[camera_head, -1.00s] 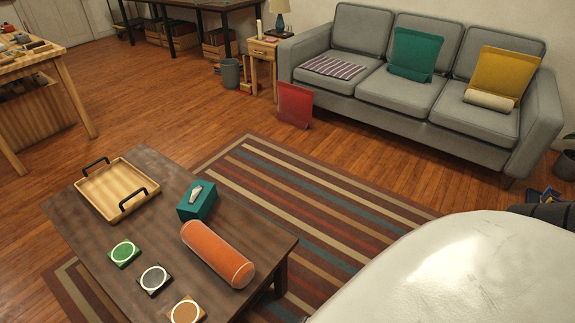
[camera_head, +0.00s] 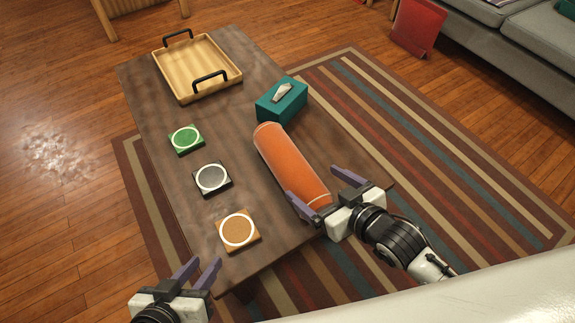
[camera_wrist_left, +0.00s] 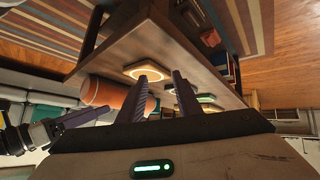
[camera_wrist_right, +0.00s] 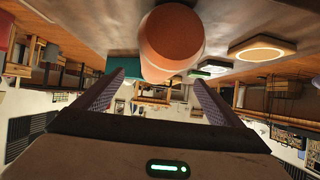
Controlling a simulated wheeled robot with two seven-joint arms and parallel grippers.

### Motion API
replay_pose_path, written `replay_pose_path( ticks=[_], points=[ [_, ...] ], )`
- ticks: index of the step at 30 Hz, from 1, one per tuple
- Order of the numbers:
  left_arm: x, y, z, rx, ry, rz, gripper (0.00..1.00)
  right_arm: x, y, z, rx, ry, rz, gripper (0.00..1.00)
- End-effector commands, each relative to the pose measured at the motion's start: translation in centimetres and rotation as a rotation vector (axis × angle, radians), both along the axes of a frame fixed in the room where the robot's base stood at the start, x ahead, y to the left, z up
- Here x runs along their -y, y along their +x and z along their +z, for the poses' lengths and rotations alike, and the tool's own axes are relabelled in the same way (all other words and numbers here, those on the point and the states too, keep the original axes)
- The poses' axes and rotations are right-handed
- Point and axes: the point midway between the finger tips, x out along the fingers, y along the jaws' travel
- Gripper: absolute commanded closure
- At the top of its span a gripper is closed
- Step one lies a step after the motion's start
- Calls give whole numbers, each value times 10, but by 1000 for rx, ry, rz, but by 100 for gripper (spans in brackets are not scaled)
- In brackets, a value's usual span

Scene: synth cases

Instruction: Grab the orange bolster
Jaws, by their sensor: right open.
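The orange bolster (camera_head: 287,160) lies on the dark wooden coffee table (camera_head: 150,95), its near end toward the table's right front edge. My right gripper (camera_head: 313,182) is open at that near end, with one finger on each side in the head view. The right wrist view shows the bolster's round end (camera_wrist_right: 172,45) ahead, between the two fingers; I cannot tell whether they touch it. My left gripper (camera_head: 204,262) is open and empty by the table's front edge. In the left wrist view the bolster (camera_wrist_left: 105,92) is off to the left of its fingers.
A teal tissue box (camera_head: 281,101) stands just beyond the bolster's far end. Green (camera_head: 186,139), grey (camera_head: 212,178) and orange-brown (camera_head: 238,230) coasters lie along the table's left side. A wooden tray (camera_head: 197,70) with black handles sits at the far end.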

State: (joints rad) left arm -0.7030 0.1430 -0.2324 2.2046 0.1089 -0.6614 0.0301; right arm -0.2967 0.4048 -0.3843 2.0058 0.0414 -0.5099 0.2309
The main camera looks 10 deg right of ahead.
Motion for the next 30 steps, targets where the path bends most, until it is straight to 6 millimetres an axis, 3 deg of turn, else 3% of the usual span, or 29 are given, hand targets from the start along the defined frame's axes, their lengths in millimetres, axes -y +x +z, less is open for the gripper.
replay_pose_path(
  ticks=[6, 14, 22, 30],
  points=[
    [7, 5, -10, -24, 2, -31, 69, -11, 28, -17, 6, 1, 2, 10],
    [12, 7, -16, -52, 5, -59, 69, -19, 46, -28, 3, 0, 2, 10],
    [24, 9, -29, -102, 16, -125, 69, -32, 77, -46, 4, -1, 2, 10],
    [26, 9, -28, -115, 20, -139, 69, -35, 83, -47, 2, 0, 2, 10]
  ],
)
